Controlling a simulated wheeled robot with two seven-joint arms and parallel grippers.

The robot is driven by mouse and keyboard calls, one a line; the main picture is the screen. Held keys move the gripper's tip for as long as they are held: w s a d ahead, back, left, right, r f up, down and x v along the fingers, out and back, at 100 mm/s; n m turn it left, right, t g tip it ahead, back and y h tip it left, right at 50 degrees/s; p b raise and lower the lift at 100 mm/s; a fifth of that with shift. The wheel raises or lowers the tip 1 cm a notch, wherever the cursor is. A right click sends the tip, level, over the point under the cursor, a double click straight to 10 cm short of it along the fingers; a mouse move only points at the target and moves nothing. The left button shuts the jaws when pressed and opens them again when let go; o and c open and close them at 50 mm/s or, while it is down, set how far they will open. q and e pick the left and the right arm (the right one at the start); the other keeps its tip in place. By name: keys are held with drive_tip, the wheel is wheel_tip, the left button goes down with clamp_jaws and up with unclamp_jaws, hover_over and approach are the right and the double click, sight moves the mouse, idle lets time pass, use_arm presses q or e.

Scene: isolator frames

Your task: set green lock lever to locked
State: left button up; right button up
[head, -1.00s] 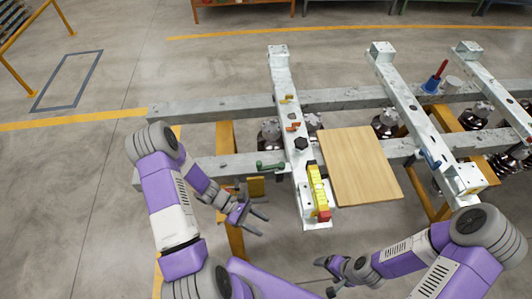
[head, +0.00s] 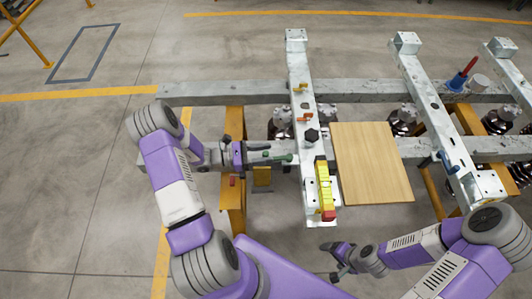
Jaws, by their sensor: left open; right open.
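The green lock lever (head: 283,158) sticks out to the left from the near part of the left grey steel bar (head: 301,78). Its left part is partly hidden by my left gripper. My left gripper (head: 264,154) is open and lies at the lever's left end, its fingers pointing right toward the bar. I cannot tell whether the fingers touch the lever. My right gripper (head: 334,258) is open and empty, low in the picture, below the wooden board and away from the lever.
A red-handled blue item (head: 459,78) stands farther back.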

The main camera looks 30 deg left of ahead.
use_arm(q)
drive_tip(key=shift+w+d, duration=0.25)
drive_tip(key=shift+d, duration=0.1)
clamp_jaws()
drive_tip(key=shift+d, duration=0.1)
